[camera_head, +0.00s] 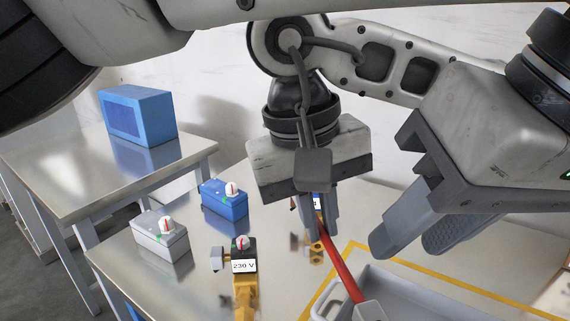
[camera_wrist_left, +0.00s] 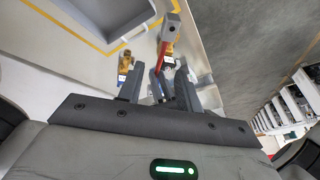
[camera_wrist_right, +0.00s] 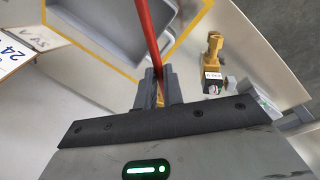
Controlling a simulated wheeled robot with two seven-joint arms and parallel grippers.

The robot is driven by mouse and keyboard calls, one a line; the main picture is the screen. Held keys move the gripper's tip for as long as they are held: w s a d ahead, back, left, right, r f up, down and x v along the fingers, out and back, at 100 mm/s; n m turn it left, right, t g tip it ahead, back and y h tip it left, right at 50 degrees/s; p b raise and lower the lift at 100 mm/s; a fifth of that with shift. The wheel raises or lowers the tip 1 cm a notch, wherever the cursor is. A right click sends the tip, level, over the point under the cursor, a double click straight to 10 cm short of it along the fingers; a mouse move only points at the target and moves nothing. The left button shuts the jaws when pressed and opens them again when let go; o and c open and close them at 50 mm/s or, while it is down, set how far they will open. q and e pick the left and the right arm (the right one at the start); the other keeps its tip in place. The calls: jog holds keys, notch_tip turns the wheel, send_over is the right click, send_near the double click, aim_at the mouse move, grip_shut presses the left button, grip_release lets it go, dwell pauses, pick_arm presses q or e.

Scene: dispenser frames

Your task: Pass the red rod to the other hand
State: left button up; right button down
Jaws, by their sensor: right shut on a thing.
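The red rod (camera_head: 342,266) hangs slanting from my right gripper (camera_head: 318,215), with a grey block at its lower end near the tray. My right gripper is shut on the rod near its upper end; the rod also shows in the right wrist view (camera_wrist_right: 150,38), rising from between the fingers. My left gripper (camera_head: 425,230) is to the right of the rod in the head view, apart from it, with its fingers spread and empty. In the left wrist view the rod (camera_wrist_left: 162,62) with its grey end shows beyond the open fingers. The rod's gripped part is largely hidden.
A grey tray (camera_head: 455,297) lies inside a yellow floor line on the table, below the rod. A larger blue box (camera_head: 139,115) stands on another table.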

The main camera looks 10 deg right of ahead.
aim_at(371, 310)
pick_arm(q)
jog(key=x, duration=0.9)
grip_shut()
pick_arm(e)
jog(key=c, duration=1.4)
grip_release()
jog(key=shift+c, duration=0.2)
